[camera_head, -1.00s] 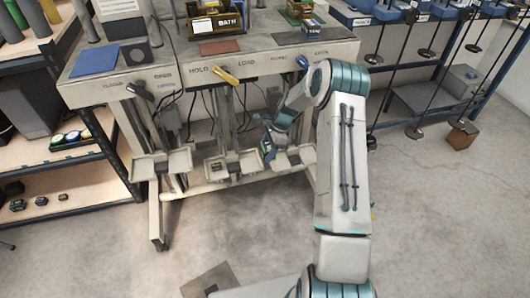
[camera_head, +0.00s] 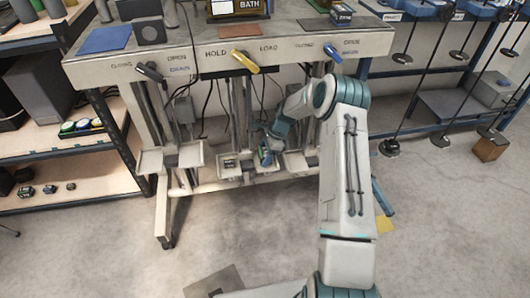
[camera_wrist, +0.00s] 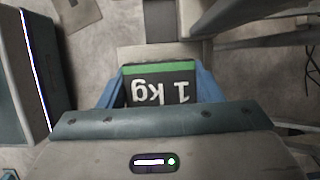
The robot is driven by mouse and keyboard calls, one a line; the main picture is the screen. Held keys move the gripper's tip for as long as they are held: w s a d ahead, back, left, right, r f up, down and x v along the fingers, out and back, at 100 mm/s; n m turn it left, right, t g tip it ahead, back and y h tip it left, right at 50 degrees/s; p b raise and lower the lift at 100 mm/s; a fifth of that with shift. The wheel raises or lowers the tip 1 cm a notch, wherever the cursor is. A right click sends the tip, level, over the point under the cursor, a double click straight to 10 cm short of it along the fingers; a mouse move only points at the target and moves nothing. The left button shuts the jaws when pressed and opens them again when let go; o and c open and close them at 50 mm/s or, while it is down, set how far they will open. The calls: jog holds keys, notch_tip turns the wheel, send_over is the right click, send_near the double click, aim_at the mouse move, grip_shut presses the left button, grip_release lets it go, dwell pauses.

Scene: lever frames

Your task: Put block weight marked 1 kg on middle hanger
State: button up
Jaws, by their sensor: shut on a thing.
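The block weight marked 1 kg (camera_wrist: 160,90), dark with a green stripe, sits between the two blue fingers of my gripper (camera_wrist: 160,84). The lettering appears upside down in the wrist view. In the head view my gripper (camera_head: 265,154) is at the right side of the middle hanger (camera_head: 246,179), a pale tray under the yellow lever. A small dark item (camera_head: 229,163) rests on the left part of that tray. I cannot tell whether the held block touches the tray.
The left hanger (camera_head: 188,155) and right hanger (camera_head: 296,163) flank the middle one closely. The yellow lever (camera_head: 245,62) and a blue lever (camera_head: 332,53) project from the bench front above. Several small weights (camera_head: 50,189) lie on the left shelf. The front floor is mostly clear.

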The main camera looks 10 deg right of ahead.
jog(key=shift+f, duration=0.25)
jog(key=o, duration=1.5)
jog(key=shift+p+v, duration=1.05)
jog(key=shift+v, duration=2.8)
